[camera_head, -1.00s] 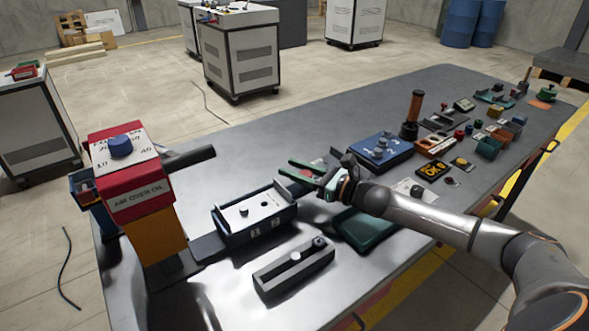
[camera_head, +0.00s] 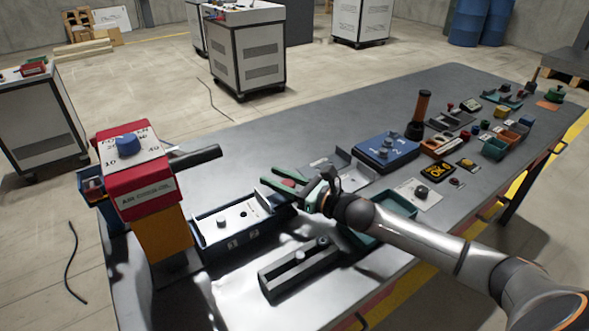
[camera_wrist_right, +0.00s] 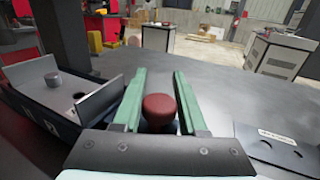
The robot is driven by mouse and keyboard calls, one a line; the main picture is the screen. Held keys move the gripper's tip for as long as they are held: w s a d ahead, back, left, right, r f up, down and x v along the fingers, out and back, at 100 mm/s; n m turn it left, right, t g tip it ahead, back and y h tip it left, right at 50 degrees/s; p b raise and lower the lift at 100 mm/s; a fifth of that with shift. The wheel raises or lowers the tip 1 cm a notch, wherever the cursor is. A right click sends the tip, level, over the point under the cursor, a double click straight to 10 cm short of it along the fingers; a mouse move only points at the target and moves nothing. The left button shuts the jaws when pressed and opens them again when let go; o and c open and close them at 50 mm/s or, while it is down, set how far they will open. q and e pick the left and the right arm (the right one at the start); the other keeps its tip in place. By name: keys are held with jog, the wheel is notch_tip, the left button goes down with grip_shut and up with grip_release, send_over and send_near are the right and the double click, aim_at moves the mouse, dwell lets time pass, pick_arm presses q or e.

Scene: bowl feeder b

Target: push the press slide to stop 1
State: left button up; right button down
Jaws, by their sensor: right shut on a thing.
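The sliding tray (camera_head: 200,236), which I take to be the press slide, is dark blue-grey and holds a white plate with a metal knob. Its front carries small number marks. It sits close to the orange post (camera_head: 165,235) under the red air control box (camera_head: 140,185). My right gripper (camera_head: 282,184), with green fingers, is at the tray's right end. In the right wrist view it is shut on a dark red knob (camera_wrist_right: 159,110), and the tray (camera_wrist_right: 45,115) lies left of the fingers. What the knob is fixed to is hidden. My left gripper is out of view.
A dark slotted block (camera_head: 300,268) lies in front of the tray. A green tray (camera_head: 395,203) sits under my right arm. A blue numbered box (camera_head: 387,150) and several small parts stand further right. The table behind the gripper is mostly clear.

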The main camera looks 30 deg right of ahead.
aim_at(236, 208)
jog(key=a, duration=0.7)
jog(key=s+a, duration=0.1)
jog(key=a, duration=0.3)
jog(key=shift+p, duration=0.35)
jog(key=shift+c, duration=2.4)
grip_release()
jog(key=shift+d, duration=0.1)
jog(key=b+v, duration=0.1)
jog(key=v, duration=1.1)
jog(key=shift+s, duration=0.1)
jog(key=shift+r, duration=0.1)
